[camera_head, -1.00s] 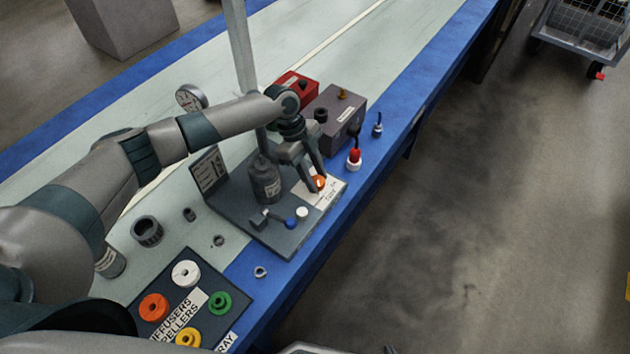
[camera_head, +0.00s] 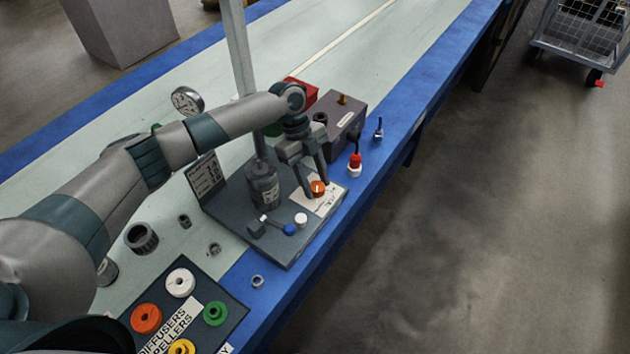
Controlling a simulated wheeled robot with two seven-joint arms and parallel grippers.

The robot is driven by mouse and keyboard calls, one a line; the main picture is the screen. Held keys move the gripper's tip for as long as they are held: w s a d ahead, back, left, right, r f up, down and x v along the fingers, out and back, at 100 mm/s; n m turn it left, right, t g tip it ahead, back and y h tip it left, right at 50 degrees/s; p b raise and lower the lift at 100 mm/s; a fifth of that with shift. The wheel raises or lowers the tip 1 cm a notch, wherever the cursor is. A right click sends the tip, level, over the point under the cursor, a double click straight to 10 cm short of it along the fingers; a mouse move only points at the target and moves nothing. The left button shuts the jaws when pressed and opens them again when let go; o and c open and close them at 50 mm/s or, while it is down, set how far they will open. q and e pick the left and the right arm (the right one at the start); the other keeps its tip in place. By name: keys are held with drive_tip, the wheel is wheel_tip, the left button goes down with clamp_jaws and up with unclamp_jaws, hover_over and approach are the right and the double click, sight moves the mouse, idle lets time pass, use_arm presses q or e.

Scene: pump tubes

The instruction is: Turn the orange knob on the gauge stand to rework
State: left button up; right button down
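The orange knob (camera_head: 318,189) with a pale pointer mark sits on a white label plate (camera_head: 327,204) on the dark gauge stand (camera_head: 285,249). My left gripper (camera_head: 316,191) points down over it. Its two fingers are apart, one on each side of the knob; I cannot tell whether they touch it. The lettering on the plate is too small to read and partly covered by the fingers. A dark cylinder (camera_head: 263,186), a blue-tipped lever (camera_head: 289,229) and a white button (camera_head: 301,219) are also on the stand. My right gripper is not in view.
A grey post (camera_head: 240,50) rises close behind my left forearm. A grey box (camera_head: 341,118) and a red-topped plunger (camera_head: 355,163) stand just beyond the stand. A tray with coloured rings (camera_head: 230,331) lies nearer.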

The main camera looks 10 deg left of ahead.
use_arm(q)
drive_tip(key=shift+o, duration=0.9)
drive_tip(key=shift+w+a+r, duration=0.15)
drive_tip(key=shift+a+r, duration=0.05)
drive_tip(key=shift+r, duration=0.3)
drive_tip(key=b+v, duration=0.1)
drive_tip(key=v, duration=1.5)
drive_tip(key=shift+b, duration=0.35)
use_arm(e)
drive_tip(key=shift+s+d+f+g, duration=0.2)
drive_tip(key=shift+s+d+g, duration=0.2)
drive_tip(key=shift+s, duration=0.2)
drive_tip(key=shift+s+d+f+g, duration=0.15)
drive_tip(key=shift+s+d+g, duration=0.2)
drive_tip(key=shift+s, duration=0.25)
use_arm(q)
drive_tip(key=shift+a+r, duration=0.1)
drive_tip(key=shift+a, duration=0.05)
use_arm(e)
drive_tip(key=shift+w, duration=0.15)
